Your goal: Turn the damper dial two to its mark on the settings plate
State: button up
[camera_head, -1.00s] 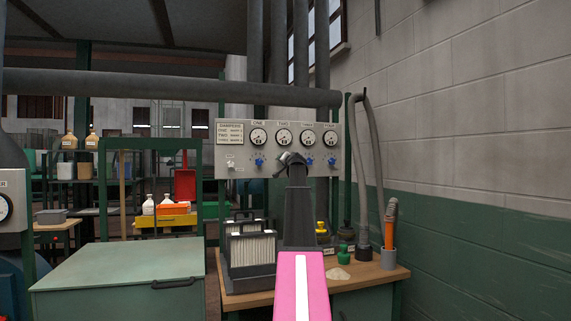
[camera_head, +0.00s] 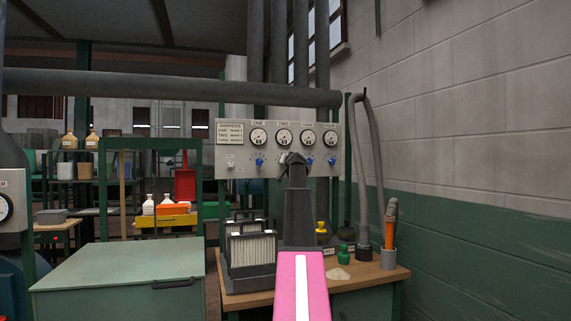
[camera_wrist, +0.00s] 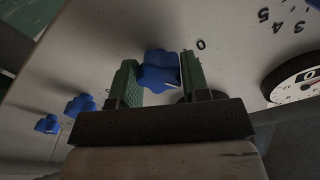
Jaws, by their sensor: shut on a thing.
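The control panel (camera_head: 225,158) carries a row of round gauges labelled ONE, TWO and THREE, with blue dials below them. The settings plate (camera_head: 230,132) is at the panel's upper left; its small lines are hard to read. My gripper (camera_head: 287,160) is at the panel under gauge TWO (camera_head: 284,136) and hides the dial there in the head view. In the wrist view my gripper (camera_wrist: 161,78) has its green fingers shut on a blue lobed dial (camera_wrist: 158,68). Printed marks, among them 0, 3, 4 and 5, show beside it. The dial's pointer setting is not clear.
Blue dials (camera_head: 259,161) and (camera_head: 309,161) flank the gripper on the panel. A green chest (camera_head: 120,265) is at the left.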

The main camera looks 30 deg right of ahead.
jog(key=shift+n, duration=1.3)
jog(key=o, duration=0.9)
jog(key=shift+s, duration=0.1)
jog(key=v, duration=1)
jog(key=shift+s+a, duration=0.2)
jog(key=shift+s, duration=0.1)
jog(key=shift+f, duration=0.1)
